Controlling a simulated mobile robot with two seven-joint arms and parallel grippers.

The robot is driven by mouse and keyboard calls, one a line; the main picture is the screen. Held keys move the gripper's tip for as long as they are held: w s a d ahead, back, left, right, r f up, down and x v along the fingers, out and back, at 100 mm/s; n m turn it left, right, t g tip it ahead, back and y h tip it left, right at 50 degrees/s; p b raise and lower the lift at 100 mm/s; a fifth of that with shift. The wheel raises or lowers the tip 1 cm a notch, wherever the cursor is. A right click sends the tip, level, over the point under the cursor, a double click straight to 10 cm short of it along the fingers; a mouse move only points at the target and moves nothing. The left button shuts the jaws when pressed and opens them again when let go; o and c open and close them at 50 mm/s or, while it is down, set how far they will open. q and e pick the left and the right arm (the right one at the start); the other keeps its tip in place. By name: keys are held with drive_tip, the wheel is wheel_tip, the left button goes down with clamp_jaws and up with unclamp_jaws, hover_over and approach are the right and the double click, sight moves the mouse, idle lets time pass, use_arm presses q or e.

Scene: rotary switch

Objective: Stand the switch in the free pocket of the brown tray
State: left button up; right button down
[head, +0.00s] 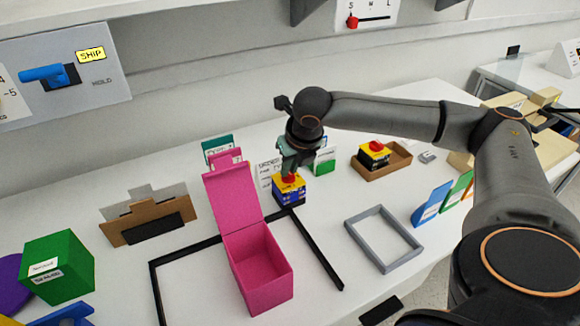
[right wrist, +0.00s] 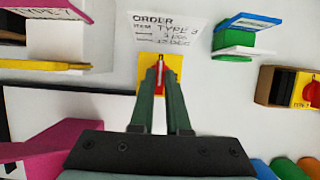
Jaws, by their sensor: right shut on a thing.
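My right gripper (head: 289,170) points down and is shut on the red knob of a switch (head: 289,191) with a yellow top and dark blue sides. In the right wrist view the gripper (right wrist: 160,64) has its fingers together over the yellow-topped switch (right wrist: 175,66). The switch looks upright; I cannot tell whether it touches the table. The brown tray (head: 385,174) lies to the right of it, with another yellow and black switch (head: 374,156) in its left part. The tray's right part looks empty. The tray edge (right wrist: 271,84) also shows in the right wrist view.
An open pink box (head: 262,262) stands left of the held switch, near black strips (head: 318,252) on the table. An order card (right wrist: 168,30) and a green-white holder (head: 324,160) stand behind. A grey frame (head: 383,238) lies front right. White table shows between switch and tray.

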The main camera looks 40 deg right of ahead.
drive_tip(key=c, duration=0.9)
unclamp_jaws()
drive_tip(key=shift+f, duration=0.1)
